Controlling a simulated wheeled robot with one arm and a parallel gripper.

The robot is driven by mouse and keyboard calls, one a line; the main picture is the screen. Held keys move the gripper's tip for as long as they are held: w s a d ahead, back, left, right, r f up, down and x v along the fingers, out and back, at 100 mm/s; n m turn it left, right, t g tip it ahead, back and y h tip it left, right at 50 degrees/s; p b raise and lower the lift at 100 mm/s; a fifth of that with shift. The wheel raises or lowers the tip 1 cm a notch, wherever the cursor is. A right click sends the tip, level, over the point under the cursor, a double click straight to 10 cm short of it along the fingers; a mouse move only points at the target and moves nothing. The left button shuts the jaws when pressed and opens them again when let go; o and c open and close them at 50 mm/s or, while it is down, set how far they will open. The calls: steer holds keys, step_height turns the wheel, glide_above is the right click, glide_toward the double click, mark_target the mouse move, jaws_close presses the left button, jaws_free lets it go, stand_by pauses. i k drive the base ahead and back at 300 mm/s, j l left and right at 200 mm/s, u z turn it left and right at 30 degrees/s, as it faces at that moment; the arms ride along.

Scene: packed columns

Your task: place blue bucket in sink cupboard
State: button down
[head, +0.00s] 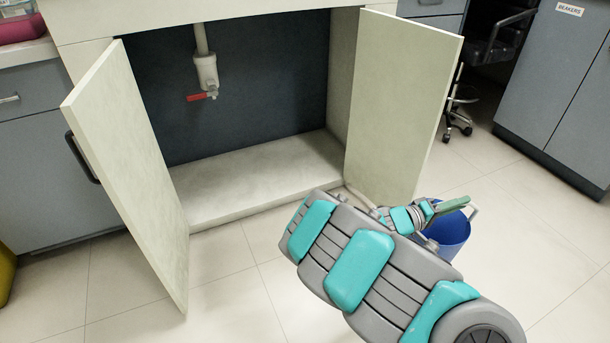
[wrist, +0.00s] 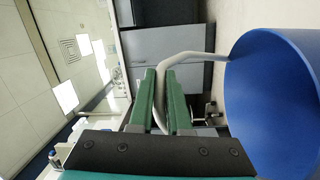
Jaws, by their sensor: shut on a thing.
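The blue bucket (head: 449,232) is in the lower right of the head view, partly hidden behind my arm. It also fills the right side of the wrist view (wrist: 275,100). My gripper (head: 455,205) is shut on the bucket's pale handle, which passes between its green fingers in the wrist view (wrist: 163,95). The sink cupboard (head: 260,165) stands open and its floor is bare. Its left door (head: 130,170) and right door (head: 400,105) are both swung outward. The bucket is outside the cupboard, to the right of the right door's lower edge. I cannot tell whether the bucket touches the floor.
A white pipe with a red-handled valve (head: 203,95) hangs inside the cupboard at the upper left. Grey cabinets stand left (head: 50,160) and right (head: 560,85). A dark chair (head: 490,50) is at the back right. The floor before the cupboard is clear.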

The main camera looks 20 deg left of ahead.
mark_target(234, 188)
steer(key=i+j+u, duration=0.15)
steer(key=i+u, duration=0.3)
steer(key=i+j+u, duration=0.1)
steer(key=i+u, duration=0.15)
steer(key=u, duration=0.15)
steer(key=i+u, duration=0.1)
steer(key=i, duration=0.6)
steer(key=i+l+u, duration=0.1)
steer(key=i, duration=0.55)
steer(key=l, duration=0.1)
